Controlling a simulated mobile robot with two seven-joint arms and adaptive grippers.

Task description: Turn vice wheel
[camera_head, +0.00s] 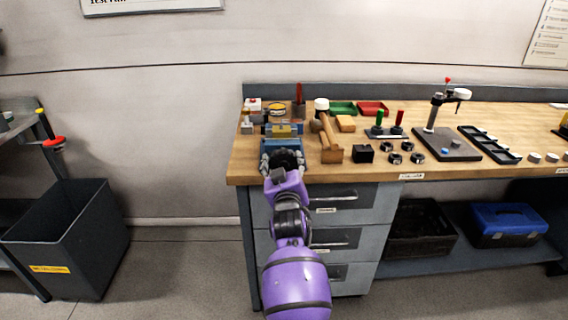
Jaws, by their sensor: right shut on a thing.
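The blue vice (281,144) stands at the front left corner of the wooden workbench. A yellow block (284,131) sits at its jaws. My right gripper (283,160) is at the front of the vice, at the bench edge, with its purple arm reaching up from below. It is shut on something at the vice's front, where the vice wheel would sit. The gripper covers the wheel, so its outline and angle cannot be made out. My left gripper is not in view.
A mallet (329,138), a black block (363,153) and several dark rings (394,158) lie right of the vice. Green (342,108) and red (373,108) trays are behind. Drawers (340,206) are below; a dark bin (66,240) stands on the floor left.

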